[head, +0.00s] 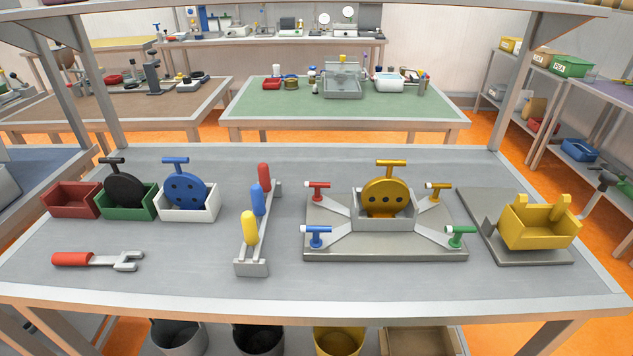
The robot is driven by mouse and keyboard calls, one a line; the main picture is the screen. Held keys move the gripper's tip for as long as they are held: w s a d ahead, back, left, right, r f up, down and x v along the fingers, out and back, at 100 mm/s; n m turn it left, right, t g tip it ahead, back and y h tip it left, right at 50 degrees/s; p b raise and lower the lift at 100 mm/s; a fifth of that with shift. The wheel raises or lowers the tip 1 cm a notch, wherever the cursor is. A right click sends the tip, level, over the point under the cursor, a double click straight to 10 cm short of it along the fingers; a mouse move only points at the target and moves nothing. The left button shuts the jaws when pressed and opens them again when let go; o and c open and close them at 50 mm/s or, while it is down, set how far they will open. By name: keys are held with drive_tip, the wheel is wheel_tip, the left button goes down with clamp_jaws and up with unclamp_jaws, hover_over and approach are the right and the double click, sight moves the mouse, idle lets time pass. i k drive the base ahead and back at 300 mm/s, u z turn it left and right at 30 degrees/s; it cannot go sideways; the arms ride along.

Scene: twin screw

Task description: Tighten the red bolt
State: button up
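The red bolt (319,192) has a T-shaped head with a white end. It stands upright at the back left arm of a grey fixture plate (385,243) in the middle right of the table. How far it is screwed in cannot be told. A wrench with a red handle (97,260) and a grey open jaw lies flat at the front left of the table. My gripper is not in view.
Blue (318,237), green (456,236) and yellow (435,192) bolts stand at the plate's other corners around a yellow disc (385,197). A rack (250,268) holds red, blue and yellow handles. Bins stand back left; a yellow box (540,232) stands right. The front middle table is clear.

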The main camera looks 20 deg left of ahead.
sight(316, 196)
drive_tip(key=u, duration=1.9)
drive_tip(key=k, duration=1.3)
drive_tip(key=z, duration=0.3)
drive_tip(key=i, duration=1)
